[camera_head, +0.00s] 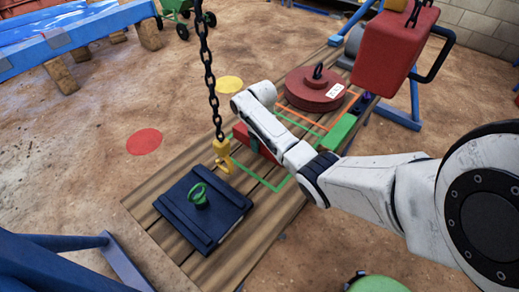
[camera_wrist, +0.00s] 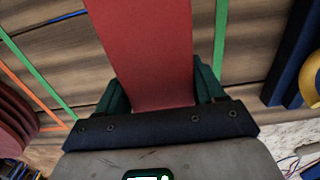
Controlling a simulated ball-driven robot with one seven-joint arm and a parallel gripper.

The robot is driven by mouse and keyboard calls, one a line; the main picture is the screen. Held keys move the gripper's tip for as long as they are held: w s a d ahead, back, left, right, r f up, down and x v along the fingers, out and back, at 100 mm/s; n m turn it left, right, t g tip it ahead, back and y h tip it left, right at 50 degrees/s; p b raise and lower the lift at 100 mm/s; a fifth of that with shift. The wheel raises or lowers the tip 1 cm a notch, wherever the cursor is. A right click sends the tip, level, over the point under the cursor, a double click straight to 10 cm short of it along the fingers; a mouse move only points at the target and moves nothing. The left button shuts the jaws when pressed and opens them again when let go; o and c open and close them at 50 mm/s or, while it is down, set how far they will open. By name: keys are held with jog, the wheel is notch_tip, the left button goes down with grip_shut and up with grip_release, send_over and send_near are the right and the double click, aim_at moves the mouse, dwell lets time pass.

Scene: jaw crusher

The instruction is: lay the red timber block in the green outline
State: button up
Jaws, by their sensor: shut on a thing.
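The red timber block (camera_wrist: 145,50) is between the dark green jaws of my gripper (camera_wrist: 160,98), which are shut on it. In the wrist view the block runs up out of the top edge. In the head view part of the block (camera_head: 240,133) shows beside my arm, over the plank table. The green outline (camera_head: 277,188) is painted on the planks, partly hidden by my arm and the block. In the wrist view its green lines (camera_wrist: 38,72) pass left and right of the block. I cannot tell whether the block touches the planks.
A dark blue plate (camera_head: 205,215) with a green eye lies at the table's near end. A yellow hook (camera_head: 222,153) hangs on a chain (camera_head: 208,70) close by. A red disc (camera_head: 313,90) lies behind near orange lines, and a green bar (camera_head: 340,132) lies to the right.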

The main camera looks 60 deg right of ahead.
jog(key=shift+w+d+f+b, duration=0.3)
jog(key=shift+w+f, duration=0.25)
jog(key=shift+f, duration=0.15)
jog(key=shift+f+b, duration=0.4)
jog(key=shift+f, duration=1.15)
jog(key=shift+f, duration=0.15)
jog(key=o, duration=1.4)
notch_tip(320, 180, up, 12)
jog(key=p, duration=0.3)
